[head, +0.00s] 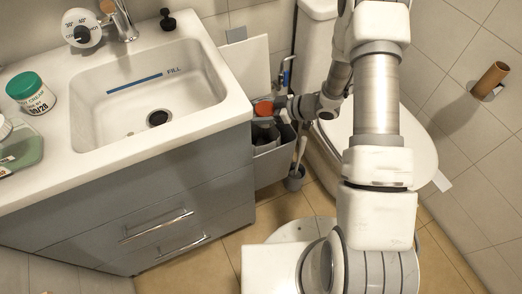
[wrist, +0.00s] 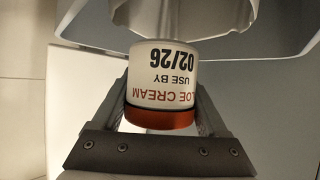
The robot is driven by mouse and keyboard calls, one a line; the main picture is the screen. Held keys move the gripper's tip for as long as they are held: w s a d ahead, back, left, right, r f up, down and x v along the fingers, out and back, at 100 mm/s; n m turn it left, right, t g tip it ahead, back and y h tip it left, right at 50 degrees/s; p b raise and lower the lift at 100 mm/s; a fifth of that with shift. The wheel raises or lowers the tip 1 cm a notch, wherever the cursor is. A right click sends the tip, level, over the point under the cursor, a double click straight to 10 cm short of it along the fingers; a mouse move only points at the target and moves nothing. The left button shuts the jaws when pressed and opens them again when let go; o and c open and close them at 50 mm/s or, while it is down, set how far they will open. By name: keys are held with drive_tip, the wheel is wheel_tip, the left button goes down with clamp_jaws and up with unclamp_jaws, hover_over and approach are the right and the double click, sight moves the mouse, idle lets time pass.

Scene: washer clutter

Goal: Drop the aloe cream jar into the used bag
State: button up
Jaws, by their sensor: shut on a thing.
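The aloe cream jar (wrist: 163,75) is white with an orange-red lid. In the wrist view it sits between the two fingers of my gripper (wrist: 165,95), which is shut on it; its label, upside down, reads "USE BY 02/26". In the head view the jar's orange lid (head: 264,108) shows at the right end of the counter, above a grey open-topped container (head: 273,168) beside the cabinet. Dark contents show in that container's mouth. I cannot tell whether this is the used bag; no label on it is readable.
A second cream jar (head: 31,94) with a green lid stands on the counter left of the sink (head: 150,90). A green bottle (head: 18,148) lies near it. A toilet (head: 400,130) stands to the right. A brush holder (head: 294,179) stands on the floor beside the grey container.

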drive_tip(key=o, duration=1.4)
drive_tip(key=shift+c, duration=0.2)
drive_tip(key=p+v, duration=0.5)
drive_tip(key=v, duration=1.2)
drive_tip(key=shift+d+p, duration=0.2)
drive_tip(key=shift+p, duration=0.1)
drive_tip(key=shift+s+r, duration=0.1)
drive_tip(key=shift+r, duration=0.05)
